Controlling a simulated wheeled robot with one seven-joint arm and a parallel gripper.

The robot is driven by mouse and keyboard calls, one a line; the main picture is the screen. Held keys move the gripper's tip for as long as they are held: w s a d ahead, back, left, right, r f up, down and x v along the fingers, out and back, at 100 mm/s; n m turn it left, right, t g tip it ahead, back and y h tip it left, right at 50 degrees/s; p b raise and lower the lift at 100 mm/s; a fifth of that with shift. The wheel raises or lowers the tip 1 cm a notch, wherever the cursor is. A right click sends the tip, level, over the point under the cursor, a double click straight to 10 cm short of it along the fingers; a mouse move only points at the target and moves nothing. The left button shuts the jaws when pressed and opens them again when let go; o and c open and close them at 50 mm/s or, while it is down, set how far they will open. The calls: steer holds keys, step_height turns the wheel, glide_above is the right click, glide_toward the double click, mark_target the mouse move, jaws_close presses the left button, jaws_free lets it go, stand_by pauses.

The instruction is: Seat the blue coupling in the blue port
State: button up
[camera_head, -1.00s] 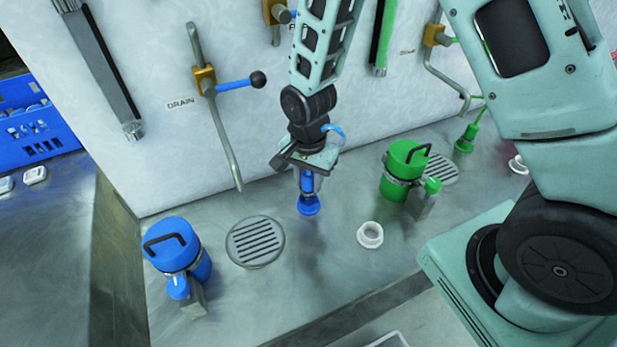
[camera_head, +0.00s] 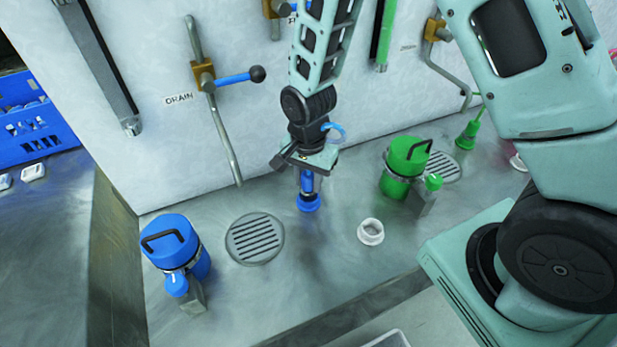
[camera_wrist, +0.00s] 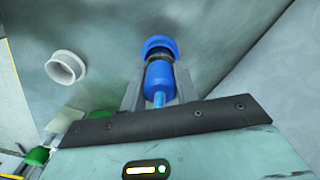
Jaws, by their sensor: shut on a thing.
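A round floor drain (camera_head: 254,239) lies between the blue drum and my gripper. A white ring (camera_head: 371,231) and a green drum (camera_head: 405,167) stand to the right. A drain pipe with a blue lever (camera_head: 232,81) runs down the wall behind. Bench in front is clear.

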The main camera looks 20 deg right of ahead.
steer(key=shift+f, duration=0.25)
steer(key=shift+f+b, duration=0.6)
steer(key=o, duration=1.1)
steer(key=shift+r, duration=0.15)
steer(key=shift+r+p, duration=2.9)
steer(key=shift+r, duration=0.55)
